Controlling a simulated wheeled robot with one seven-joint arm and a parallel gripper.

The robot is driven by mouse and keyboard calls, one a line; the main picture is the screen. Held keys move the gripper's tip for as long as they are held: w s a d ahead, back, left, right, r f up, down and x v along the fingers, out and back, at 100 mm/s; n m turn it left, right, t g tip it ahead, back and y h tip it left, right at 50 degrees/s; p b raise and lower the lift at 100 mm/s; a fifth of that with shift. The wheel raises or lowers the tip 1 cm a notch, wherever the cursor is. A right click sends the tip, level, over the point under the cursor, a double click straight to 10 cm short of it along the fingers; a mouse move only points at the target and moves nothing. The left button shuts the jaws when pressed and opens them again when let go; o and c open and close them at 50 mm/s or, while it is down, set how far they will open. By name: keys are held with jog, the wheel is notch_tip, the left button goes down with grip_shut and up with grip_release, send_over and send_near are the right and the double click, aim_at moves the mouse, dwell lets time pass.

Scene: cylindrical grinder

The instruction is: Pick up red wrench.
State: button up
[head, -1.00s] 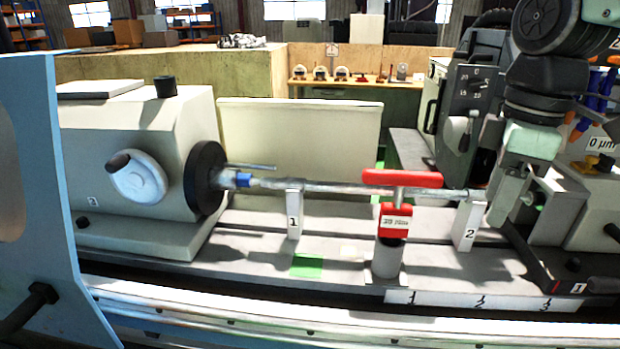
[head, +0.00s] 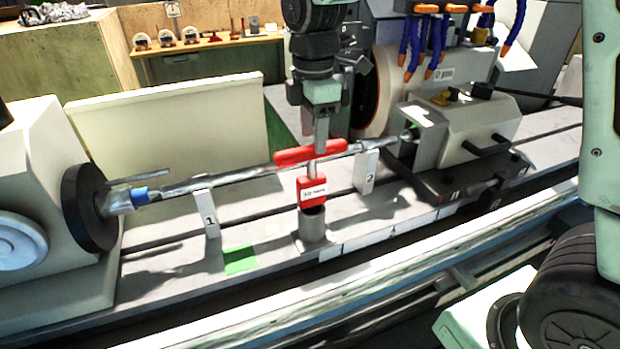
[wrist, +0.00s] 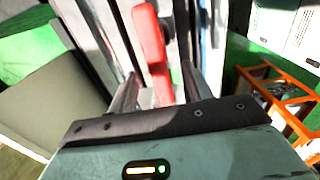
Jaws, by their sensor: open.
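The red wrench (head: 294,156) stands upright near the middle of the head view. It has a red crossbar on top, a grey shank and a red labelled block below, and its foot sits in a grey cylindrical holder (head: 313,232). My gripper (head: 322,142) points down at the crossbar from above. In the wrist view the crossbar (wrist: 149,38) runs up the picture between the two fingers of my open gripper (wrist: 157,88). I cannot tell whether a finger touches it. The wrench's lower part is mostly hidden in the wrist view.
A long metal shaft (head: 245,179) runs behind the wrench, with supports 1 (head: 208,215) and 2 (head: 366,175) beside it. The black-rimmed chuck (head: 88,208) is at left. The tailstock (head: 462,130) and blue hoses (head: 413,45) are at right.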

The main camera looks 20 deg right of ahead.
aim_at(312, 160)
jog(key=shift+w+a+f+p, duration=0.1)
jog(key=shift+f+p, duration=0.65)
jog(key=shift+f, duration=1.05)
jog(key=shift+w+f+p, duration=0.1)
jog(key=shift+f+p, duration=0.6)
jog(key=shift+f, duration=1.05)
jog(key=shift+r, duration=0.1)
grip_shut()
